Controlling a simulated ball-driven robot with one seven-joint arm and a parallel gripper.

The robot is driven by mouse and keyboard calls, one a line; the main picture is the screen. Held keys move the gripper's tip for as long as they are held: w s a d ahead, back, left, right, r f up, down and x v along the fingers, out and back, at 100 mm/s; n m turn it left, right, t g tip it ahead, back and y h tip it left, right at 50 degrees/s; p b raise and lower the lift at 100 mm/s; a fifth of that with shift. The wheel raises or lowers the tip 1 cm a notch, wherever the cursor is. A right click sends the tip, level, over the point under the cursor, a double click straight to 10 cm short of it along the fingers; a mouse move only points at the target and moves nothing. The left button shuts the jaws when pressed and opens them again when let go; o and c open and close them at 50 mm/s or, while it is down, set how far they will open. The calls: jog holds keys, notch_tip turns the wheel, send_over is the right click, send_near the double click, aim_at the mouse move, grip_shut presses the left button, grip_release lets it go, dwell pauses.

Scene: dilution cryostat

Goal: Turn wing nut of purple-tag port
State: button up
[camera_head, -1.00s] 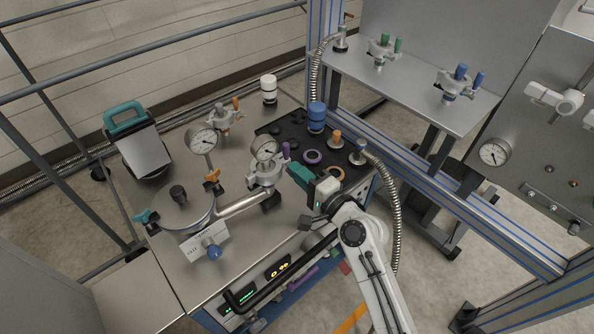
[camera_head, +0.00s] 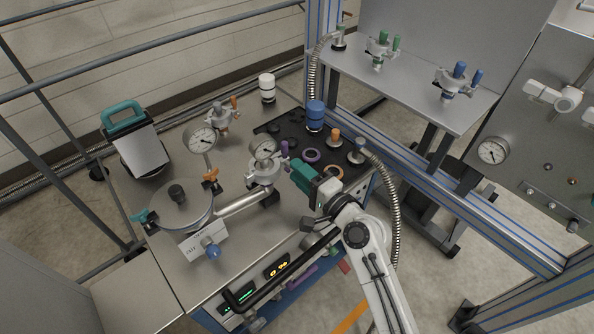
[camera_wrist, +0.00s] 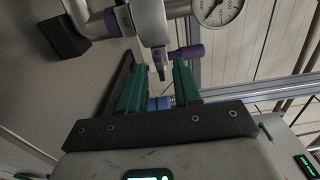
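The purple-tag port (camera_head: 266,172) is a metal clamped fitting with a round gauge on the steel table top. Its purple handle (camera_head: 284,148) stands up on the clamp's right side. In the wrist view the purple handle (camera_wrist: 190,52) lies just beyond the fingertips, nearer the right finger, with a thin grey metal piece (camera_wrist: 158,66) beside it. A purple ring (camera_wrist: 112,21) shows on the pipe at upper left. My gripper (camera_head: 294,170) is close to the port's right side. In the wrist view my gripper (camera_wrist: 160,72) has its green fingers apart, with nothing held between them. Contact cannot be told.
Behind is a black mat (camera_head: 268,129) with rings and a blue canister (camera_head: 315,115). A corrugated hose (camera_head: 396,205) and blue-striped frame post (camera_head: 322,60) are at right.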

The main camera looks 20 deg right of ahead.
jog(key=b+v, duration=0.1)
jog(key=v, duration=0.9)
jog(key=shift+b, duration=0.35)
jog(key=shift+w, duration=0.1)
